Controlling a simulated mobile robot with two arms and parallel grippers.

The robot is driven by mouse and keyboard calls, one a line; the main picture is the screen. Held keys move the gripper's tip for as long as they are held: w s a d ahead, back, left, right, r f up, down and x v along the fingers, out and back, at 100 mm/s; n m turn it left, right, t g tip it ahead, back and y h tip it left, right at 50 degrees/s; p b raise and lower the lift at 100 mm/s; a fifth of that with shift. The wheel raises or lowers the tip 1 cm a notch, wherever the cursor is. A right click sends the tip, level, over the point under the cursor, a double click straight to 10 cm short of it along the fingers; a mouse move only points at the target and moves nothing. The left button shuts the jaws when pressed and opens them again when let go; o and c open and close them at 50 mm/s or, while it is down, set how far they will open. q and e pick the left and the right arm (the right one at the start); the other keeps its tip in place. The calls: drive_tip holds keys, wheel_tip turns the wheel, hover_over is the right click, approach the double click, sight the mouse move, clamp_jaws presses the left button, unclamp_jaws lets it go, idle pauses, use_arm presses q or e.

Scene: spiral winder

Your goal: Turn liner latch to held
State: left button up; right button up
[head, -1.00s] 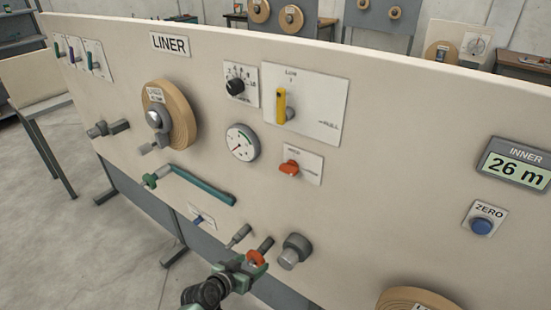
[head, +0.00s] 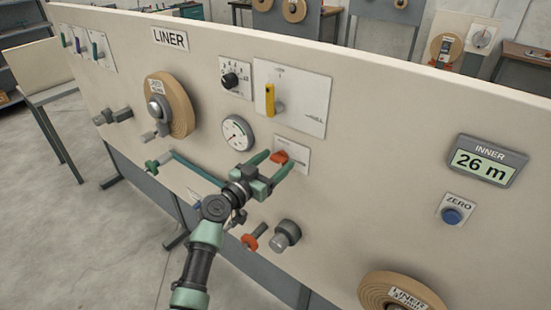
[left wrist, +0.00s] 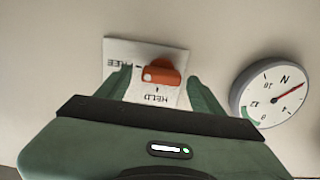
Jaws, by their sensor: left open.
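The liner latch is an orange-red handle (head: 280,157) on a small white plate (head: 303,151), right of and below the dial gauge. In the left wrist view the latch (left wrist: 160,73) lies crosswise, with its end with a pale dot at the left, toward the word FREE. The word HELD (left wrist: 157,98) reads upside down below it. My left gripper (head: 274,160) is open, its green fingers in front of the plate, one on each side of the latch. I cannot tell whether they touch it. My right gripper is not in view.
The dial gauge (head: 237,133) is close beside the left gripper; it also shows in the left wrist view (left wrist: 275,95). A yellow lever (head: 270,98) is just above the latch.

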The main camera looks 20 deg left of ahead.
use_arm(q)
drive_tip(key=shift+w, duration=0.3)
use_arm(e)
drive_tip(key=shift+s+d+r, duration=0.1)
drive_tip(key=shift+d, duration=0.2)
use_arm(q)
drive_tip(key=c, duration=1.4)
drive_tip(key=shift+o, duration=0.2)
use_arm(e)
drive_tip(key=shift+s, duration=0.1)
